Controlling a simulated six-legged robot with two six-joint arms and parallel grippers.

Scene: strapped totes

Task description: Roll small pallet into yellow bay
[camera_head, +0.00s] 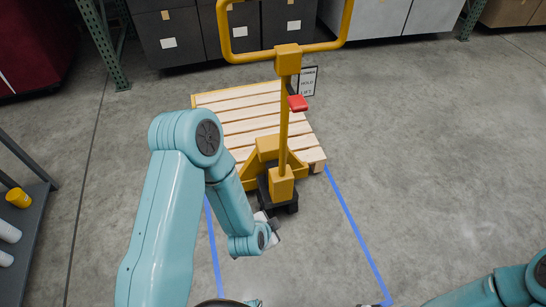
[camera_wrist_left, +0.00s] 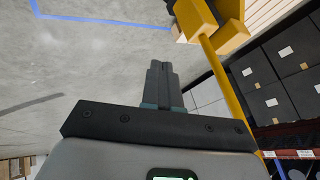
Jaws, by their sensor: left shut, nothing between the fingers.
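A small slatted wooden pallet (camera_head: 235,108) lies on the floor on a yellow pallet jack (camera_head: 268,150). My left gripper (camera_head: 272,224) is low beside the jack's front wheel, partly hidden by my wrist. In the left wrist view its fingers (camera_wrist_left: 161,78) are shut and empty, with the yellow handle (camera_wrist_left: 232,95) to their right. My right arm is at the bottom right; its gripper is mostly out of frame. I cannot make out a yellow bay; a yellow strip edges the pallet's far side.
Blue tape lines (camera_head: 355,235) run along the floor in front of the pallet. A small sign (camera_head: 308,81) stands behind it. Dark boxes (camera_head: 170,38) line the back, and a grey shelf (camera_head: 30,220) stands at left. The floor at right is clear.

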